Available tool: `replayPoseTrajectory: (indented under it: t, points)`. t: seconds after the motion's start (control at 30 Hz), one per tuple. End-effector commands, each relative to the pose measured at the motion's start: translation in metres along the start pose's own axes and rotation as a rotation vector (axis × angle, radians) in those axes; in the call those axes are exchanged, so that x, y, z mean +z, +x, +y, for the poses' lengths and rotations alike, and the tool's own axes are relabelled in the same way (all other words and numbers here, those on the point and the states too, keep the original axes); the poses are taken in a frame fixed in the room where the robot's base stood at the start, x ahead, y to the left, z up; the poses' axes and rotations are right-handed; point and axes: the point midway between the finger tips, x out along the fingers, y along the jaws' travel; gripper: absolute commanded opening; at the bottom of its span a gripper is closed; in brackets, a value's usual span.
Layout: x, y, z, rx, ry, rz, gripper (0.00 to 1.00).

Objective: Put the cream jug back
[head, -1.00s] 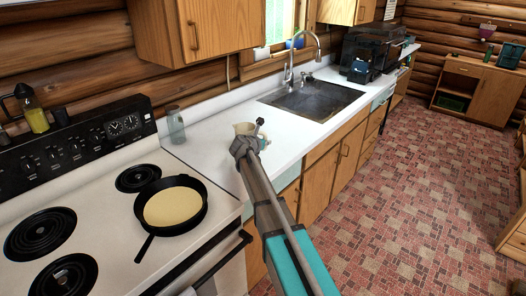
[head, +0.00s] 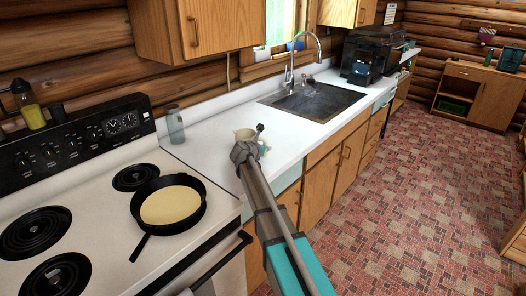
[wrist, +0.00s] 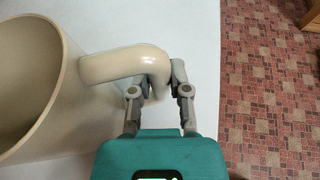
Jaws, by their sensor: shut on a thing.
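The cream jug (head: 243,134) is a small cream-coloured vessel on or just above the white counter, right of the stove; I cannot tell whether it touches the counter. In the wrist view the jug (wrist: 38,75) fills the left side, open at the top, and its curved handle (wrist: 125,64) reaches right to my gripper. My gripper (wrist: 162,82) is shut on the handle, with a finger on either side of its outer end. In the head view my gripper (head: 256,146) and arm hide the lower part of the jug.
A clear glass jar (head: 175,124) stands left of the jug at the counter's back. A pan (head: 169,203) sits on the stove (head: 95,180). The sink (head: 314,100) and faucet (head: 297,60) lie behind to the right. The white counter (head: 210,150) is bare between jar and jug.

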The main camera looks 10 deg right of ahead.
Motion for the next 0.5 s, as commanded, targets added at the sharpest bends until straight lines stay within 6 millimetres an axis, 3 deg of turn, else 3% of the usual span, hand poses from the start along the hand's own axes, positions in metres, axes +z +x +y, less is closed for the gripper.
replayPoseTrajectory:
  t: [0.37,0.4,0.5]
  points:
    - [-0.0029,0.0017,-0.0005,0.0,0.001,0.0,0.0]
    - [-0.0018,0.0012,-0.0006,-0.001,0.0,0.0,0.31]
    - [-0.0016,0.0013,-0.0006,-0.001,0.0,0.0,0.49]
